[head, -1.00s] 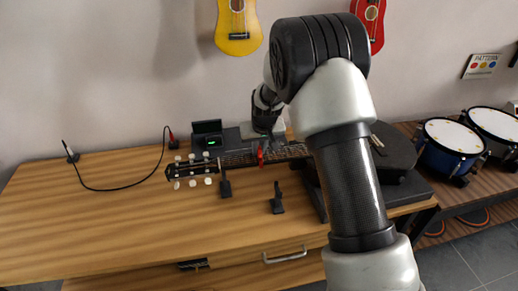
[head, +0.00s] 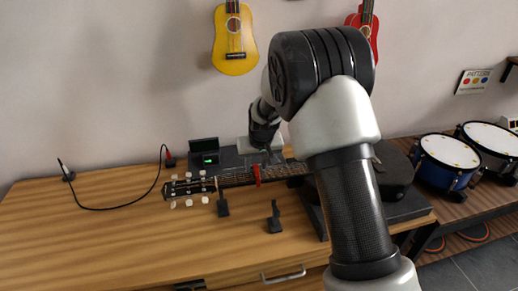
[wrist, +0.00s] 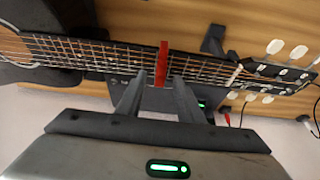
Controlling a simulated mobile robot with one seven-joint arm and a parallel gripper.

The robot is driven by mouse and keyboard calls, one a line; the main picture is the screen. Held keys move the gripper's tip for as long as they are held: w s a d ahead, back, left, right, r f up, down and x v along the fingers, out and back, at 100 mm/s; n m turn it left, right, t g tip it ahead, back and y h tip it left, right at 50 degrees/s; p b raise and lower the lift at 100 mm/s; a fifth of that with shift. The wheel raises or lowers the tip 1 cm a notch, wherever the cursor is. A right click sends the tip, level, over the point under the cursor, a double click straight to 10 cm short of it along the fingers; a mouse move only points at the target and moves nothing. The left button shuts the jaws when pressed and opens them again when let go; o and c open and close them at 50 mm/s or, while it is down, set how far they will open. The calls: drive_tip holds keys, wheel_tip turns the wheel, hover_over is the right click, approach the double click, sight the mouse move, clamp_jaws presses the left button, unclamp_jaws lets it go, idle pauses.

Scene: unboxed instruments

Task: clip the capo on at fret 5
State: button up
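A red capo (head: 257,175) sits across the neck of a guitar (head: 235,180) that lies on the bench, headstock to the left. In the wrist view the capo (wrist: 161,62) crosses the strings, some way along the neck from the nut. I cannot count which fret it is at. My gripper (wrist: 159,77) is open, its two fingers pointing at the neck, one on each side of the capo's near end. Visible gaps separate both fingers from the capo. In the head view my gripper is small and indistinct behind the neck.
A black box with a green display (head: 204,158) stands behind the headstock. A neck support (head: 222,205) and a small dark stand (head: 274,217) are on the bench. A black cable (head: 110,208) lies at the left. The front left of the bench is clear.

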drive_tip(key=v, duration=1.5)
drive_tip(key=shift+r, duration=0.15)
drive_tip(key=s+d+r+m+p, duration=0.1)
drive_tip(key=s+d+r+p, duration=0.15)
drive_tip(key=s+r, duration=0.35)
drive_tip(key=s+d+r+t+p, duration=0.1)
drive_tip(key=s+d+r, duration=0.3)
drive_tip(key=s, duration=0.5)
drive_tip(key=s+d+r+m+p, duration=0.1)
drive_tip(key=s+d+r+p, duration=0.15)
drive_tip(key=s+r, duration=0.35)
drive_tip(key=s+d, duration=0.3)
drive_tip(key=s, duration=0.7)
drive_tip(key=shift+f+h, duration=0.4)
drive_tip(key=shift+f, duration=0.1)
drive_tip(key=shift+s, duration=0.1)
